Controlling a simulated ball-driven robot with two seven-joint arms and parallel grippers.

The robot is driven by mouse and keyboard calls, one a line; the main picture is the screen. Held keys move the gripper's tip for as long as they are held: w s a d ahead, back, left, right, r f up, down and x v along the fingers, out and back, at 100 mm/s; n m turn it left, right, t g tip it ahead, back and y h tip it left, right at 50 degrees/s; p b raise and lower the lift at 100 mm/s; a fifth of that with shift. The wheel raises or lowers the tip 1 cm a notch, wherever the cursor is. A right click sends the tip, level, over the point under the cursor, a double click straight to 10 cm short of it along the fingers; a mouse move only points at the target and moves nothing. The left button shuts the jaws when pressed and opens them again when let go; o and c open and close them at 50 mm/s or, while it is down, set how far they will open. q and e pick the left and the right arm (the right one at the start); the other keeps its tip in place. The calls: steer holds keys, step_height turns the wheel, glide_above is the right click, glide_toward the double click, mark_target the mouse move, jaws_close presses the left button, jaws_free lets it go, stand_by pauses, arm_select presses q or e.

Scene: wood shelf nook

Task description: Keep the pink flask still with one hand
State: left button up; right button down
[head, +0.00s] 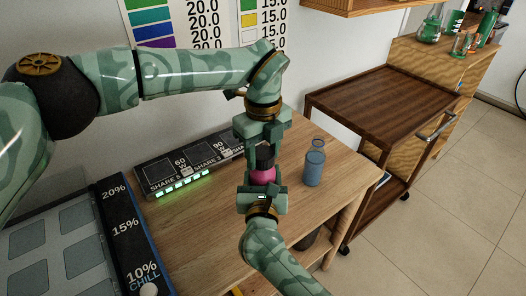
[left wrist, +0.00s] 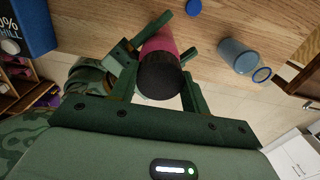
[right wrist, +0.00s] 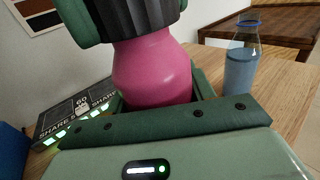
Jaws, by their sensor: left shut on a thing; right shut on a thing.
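The pink flask (head: 263,176) stands roughly upright over the wooden table, with a dark ribbed cap (head: 265,154) on top. My left gripper (head: 262,146) comes down from above and is shut on the cap. The left wrist view looks down on the cap (left wrist: 160,80), with the pink body beyond it. My right gripper (head: 262,192) comes in from the front and is shut around the pink body, which fills the middle of the right wrist view (right wrist: 152,70). The fingertips on the far side and the flask's base are hidden.
A blue clear bottle (head: 314,169) with an open blue rim stands right of the flask. A blue disc (left wrist: 193,7) lies on the table (head: 195,225). A black display strip (head: 180,170) is behind left. A dark wooden cart (head: 385,105) stands at the right.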

mark_target(263, 152)
arm_select(q)
steer(key=shift+r, duration=0.15)
stand_by(0.3)
steer(key=shift+r, duration=0.95)
steer(key=shift+r, duration=0.1)
steer(key=shift+r, duration=1.9)
arm_select(e)
steer(key=shift+c, duration=2.4)
jaws_free()
